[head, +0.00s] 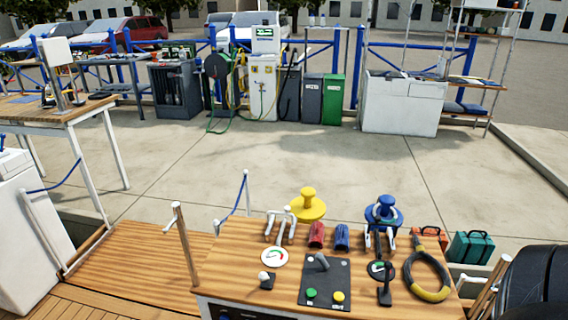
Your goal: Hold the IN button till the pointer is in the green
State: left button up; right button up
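A dark control panel (323,273) lies on the wooden console top (230,270). It carries a green button (311,293), a yellow button (338,297) and a grey lever (322,261). I cannot read any label, so I cannot tell which button is IN. A round white gauge (274,257) with a green part sits left of the panel. A second, dark-rimmed gauge (379,270) with some green sits right of it. Both pointers are too small to read. Neither of my grippers shows in the head view.
A white-knobbed lever (265,279) and a black lever (385,286) flank the panel. A yellow-black hose loop (428,276) lies at the right. Yellow (308,205) and blue (383,212) winch-like drums stand at the back. A wooden post (185,245) rises at the left.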

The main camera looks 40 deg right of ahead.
aim_at(311, 292)
jog(key=z, duration=1.6)
